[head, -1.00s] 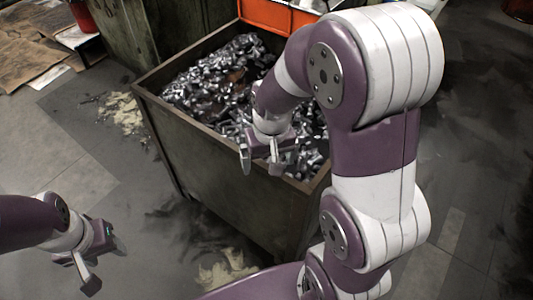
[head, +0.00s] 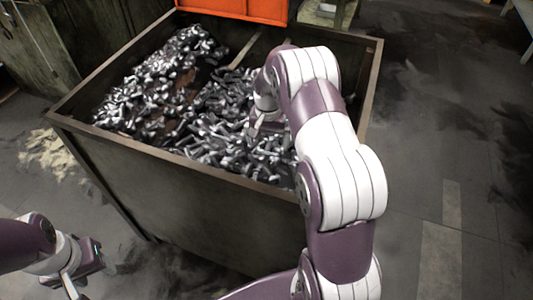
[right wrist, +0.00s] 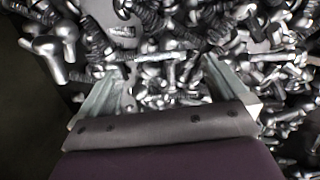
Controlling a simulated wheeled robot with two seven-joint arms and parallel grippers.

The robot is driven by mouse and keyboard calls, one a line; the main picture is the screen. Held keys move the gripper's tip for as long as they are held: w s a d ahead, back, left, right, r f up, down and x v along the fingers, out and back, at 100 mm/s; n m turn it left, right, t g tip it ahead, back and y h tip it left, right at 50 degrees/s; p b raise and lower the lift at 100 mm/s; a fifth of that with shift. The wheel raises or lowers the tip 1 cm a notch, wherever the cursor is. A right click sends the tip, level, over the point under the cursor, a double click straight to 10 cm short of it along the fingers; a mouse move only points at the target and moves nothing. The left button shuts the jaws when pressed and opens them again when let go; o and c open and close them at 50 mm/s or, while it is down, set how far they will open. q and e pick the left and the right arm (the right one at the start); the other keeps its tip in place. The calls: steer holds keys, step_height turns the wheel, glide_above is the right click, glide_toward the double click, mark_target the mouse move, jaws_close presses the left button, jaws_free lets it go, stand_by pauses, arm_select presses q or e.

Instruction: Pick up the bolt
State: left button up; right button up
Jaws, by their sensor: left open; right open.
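Many silvery bolts (head: 165,85) lie heaped in a large open metal bin (head: 185,195) in the head view. My right gripper (head: 262,128) is down at the bolts in the right half of the bin, its fingers mostly hidden by my arm. In the right wrist view my right gripper (right wrist: 167,62) is open, with loose bolts in front of and between its fingers. One bolt (right wrist: 158,56) lies crosswise near the fingertips; I cannot tell whether they touch it. My left gripper (head: 82,278) is open and empty outside the bin, low at the left, partly cut off.
The bin's raised rim (head: 175,158) surrounds the bolts. An orange container (head: 240,8) stands behind the bin. A dark wall shows at the left of the right wrist view. The floor (head: 450,150) right of the bin is clear.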

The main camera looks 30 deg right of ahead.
mark_target(268, 152)
step_height(268, 152, down, 4)
steer(key=shift+d+r, duration=0.1)
steer(key=shift+r, duration=0.25)
steer(key=shift+s+a, duration=0.1)
steer(key=shift+a, duration=0.1)
steer(key=c, duration=1.2)
steer(key=shift+r, duration=0.1)
